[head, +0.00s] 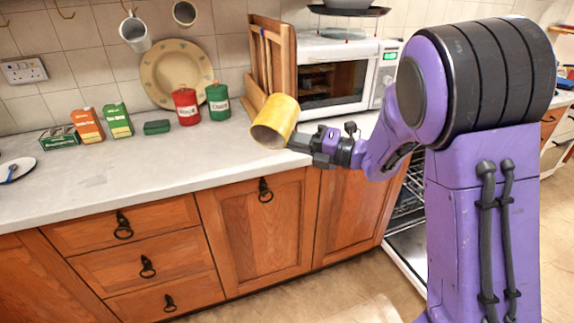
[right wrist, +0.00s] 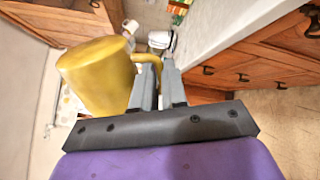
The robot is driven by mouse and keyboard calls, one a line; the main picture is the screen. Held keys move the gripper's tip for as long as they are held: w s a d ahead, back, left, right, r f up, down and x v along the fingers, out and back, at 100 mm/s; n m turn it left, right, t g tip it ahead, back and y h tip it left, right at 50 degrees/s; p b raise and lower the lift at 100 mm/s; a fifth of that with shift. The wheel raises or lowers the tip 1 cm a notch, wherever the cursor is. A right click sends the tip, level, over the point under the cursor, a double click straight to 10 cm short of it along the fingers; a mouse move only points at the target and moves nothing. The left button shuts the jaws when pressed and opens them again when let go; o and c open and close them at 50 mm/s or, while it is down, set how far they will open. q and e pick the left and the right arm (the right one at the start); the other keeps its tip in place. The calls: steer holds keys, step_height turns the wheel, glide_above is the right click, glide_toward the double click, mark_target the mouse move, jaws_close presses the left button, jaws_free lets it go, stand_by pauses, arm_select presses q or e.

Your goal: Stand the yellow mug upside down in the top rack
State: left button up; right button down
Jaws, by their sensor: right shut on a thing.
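My right gripper (head: 303,143) is shut on the yellow mug (head: 276,120), holding it in the air in front of the worktop's edge. The mug is tilted, its open mouth facing down and to the left in the head view. In the right wrist view the mug (right wrist: 97,75) is left of the fingers (right wrist: 158,78), and its handle (right wrist: 148,59) reaches to them. The dishwasher's wire rack (head: 409,198) shows partly at the right, behind my right arm; I cannot tell which rack it is. My left gripper is out of view.
The open dishwasher door (head: 410,243) is low beside my right arm. The worktop (head: 150,172) has a clear front strip. Behind stand a red canister (head: 186,106), a green canister (head: 218,103), a wooden rack (head: 270,60) and a microwave (head: 335,75).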

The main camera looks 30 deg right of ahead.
steer(key=w+d+r+n+b, duration=0.2)
steer(key=r+n+b, duration=0.4)
steer(key=n+b, duration=0.7)
steer(key=d+b, duration=0.1)
steer(key=b, duration=0.7)
steer(key=shift+n, duration=0.3)
steer(key=shift+w+d, duration=0.1)
